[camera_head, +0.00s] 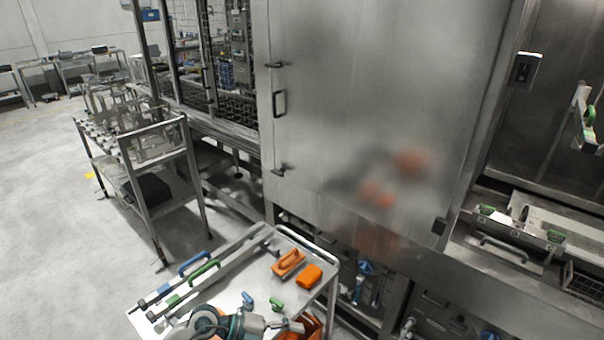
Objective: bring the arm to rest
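Part of one of my arms, with teal and grey joints, shows at the bottom edge in the head view, low over the front of the steel cart (232,262). I make out no gripper fingers on it, and the frame edge cuts off the rest of the arm. My other gripper is not in view. The cart top carries tools with blue and green handles, an orange-handled brush (289,262) and an orange block (309,275). No thing is seen held.
The washer's large steel door (370,110) is shut and shows blurred orange reflections. A switch box (525,69) is at the upper right, above a ledge with green-handled parts (520,226). A rack cart (150,185) stands at the left. Grey floor (50,230) is clear at the far left.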

